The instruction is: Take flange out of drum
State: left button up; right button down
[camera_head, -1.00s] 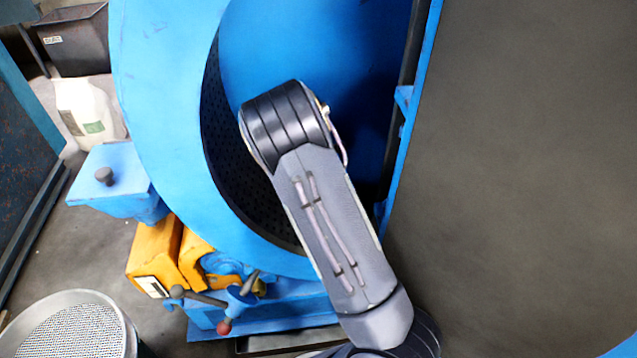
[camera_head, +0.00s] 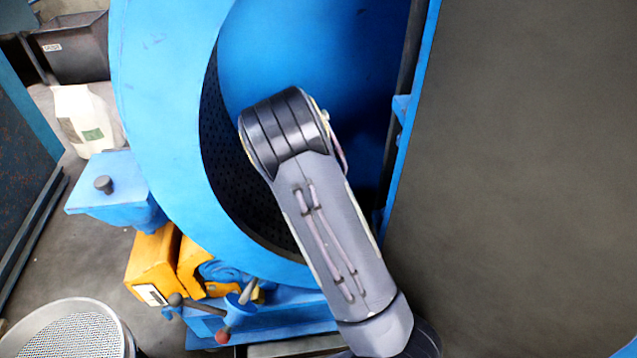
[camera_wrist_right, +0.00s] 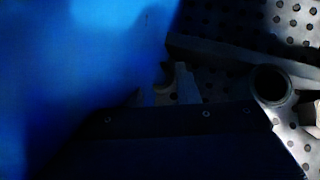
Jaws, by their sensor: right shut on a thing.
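The blue drum (camera_head: 165,130) stands open in the head view, with a dark perforated wall inside its mouth. My right arm reaches into the mouth and hides its own gripper there. In the right wrist view, my right gripper (camera_wrist_right: 165,88) is inside the dark drum, its dark body filling the bottom. It is shut on a small grey part, which I take to be the flange (camera_wrist_right: 186,84); its outline is mostly lost in shadow. A dark round ring-like part (camera_wrist_right: 271,84) lies to the right against the perforated metal. My left gripper is not in view.
The drum's open door (camera_head: 520,160) fills the right side. A blue box with a knob (camera_head: 120,185), a yellow part (camera_head: 153,268) and levers stand at the drum's lower left. A round sieve (camera_head: 75,335) is at bottom left, with grey floor between.

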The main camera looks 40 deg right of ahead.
notch_tip(320, 180, up, 3)
jog(key=shift+f+p, duration=0.1)
jog(key=shift+p, duration=0.4)
jog(key=s+a+r+p, duration=0.6)
jog(key=s+r, duration=0.3)
jog(key=s, duration=0.3)
jog(key=shift+a+r, duration=0.3)
jog(key=shift+a, duration=0.1)
jog(key=shift+s+r, duration=0.1)
jog(key=r+p, duration=0.3)
jog(key=w+r+p, duration=0.1)
jog(key=p, duration=0.1)
jog(key=shift+d+r, duration=0.25)
jog(key=shift+r, duration=0.15)
